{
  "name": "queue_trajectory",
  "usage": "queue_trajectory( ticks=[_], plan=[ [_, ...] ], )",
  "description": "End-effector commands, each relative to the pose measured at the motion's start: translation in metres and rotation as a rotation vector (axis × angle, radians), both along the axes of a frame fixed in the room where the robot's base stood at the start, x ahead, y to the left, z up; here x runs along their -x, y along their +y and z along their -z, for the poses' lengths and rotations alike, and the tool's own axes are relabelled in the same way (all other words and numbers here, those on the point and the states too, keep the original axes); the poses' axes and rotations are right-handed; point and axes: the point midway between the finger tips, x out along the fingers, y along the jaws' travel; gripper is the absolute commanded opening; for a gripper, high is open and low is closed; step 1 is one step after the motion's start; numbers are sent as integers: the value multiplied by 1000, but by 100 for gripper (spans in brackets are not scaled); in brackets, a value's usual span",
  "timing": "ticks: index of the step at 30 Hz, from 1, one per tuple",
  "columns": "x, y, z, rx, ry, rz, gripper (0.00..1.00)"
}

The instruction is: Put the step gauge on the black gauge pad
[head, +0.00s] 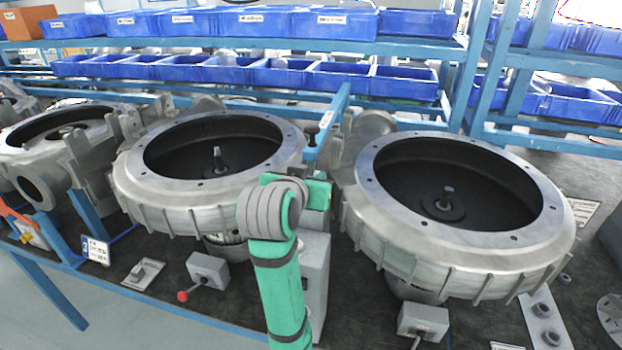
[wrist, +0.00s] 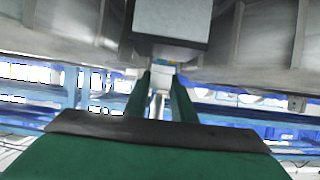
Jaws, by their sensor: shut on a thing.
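My gripper (wrist: 161,82) shows in the wrist view as two green fingers, shut on a small pale metallic piece (wrist: 161,69) between their tips. This looks like the step gauge, but it is small and blurred and its steps cannot be made out. In the head view my green and grey arm stands in the front middle, between two blower casings; the fingers and the held piece are hidden there. I cannot pick out the black gauge pad in either view; the bench top itself is dark.
Large round casings stand at the middle (head: 185,200), right (head: 385,235) and left (head: 25,150). A tall grey box (head: 316,285) is beside my arm. A red-knobbed switch box (head: 208,268) and another grey box (head: 424,319) stand in front. Blue bins (head: 405,24) fill the shelves behind.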

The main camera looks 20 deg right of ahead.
Motion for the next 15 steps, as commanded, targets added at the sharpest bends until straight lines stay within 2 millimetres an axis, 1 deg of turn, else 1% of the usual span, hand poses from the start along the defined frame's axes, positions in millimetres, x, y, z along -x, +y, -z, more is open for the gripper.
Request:
queue_trajectory(
  ticks=[1,3,14,15],
  plan=[
    [0,2,10,0,4,-2,0],
    [0,3,15,0,2,-3,0],
    [1,-1,18,0,1,3,0],
    [1,0,18,0,2,2,25]
  ],
)
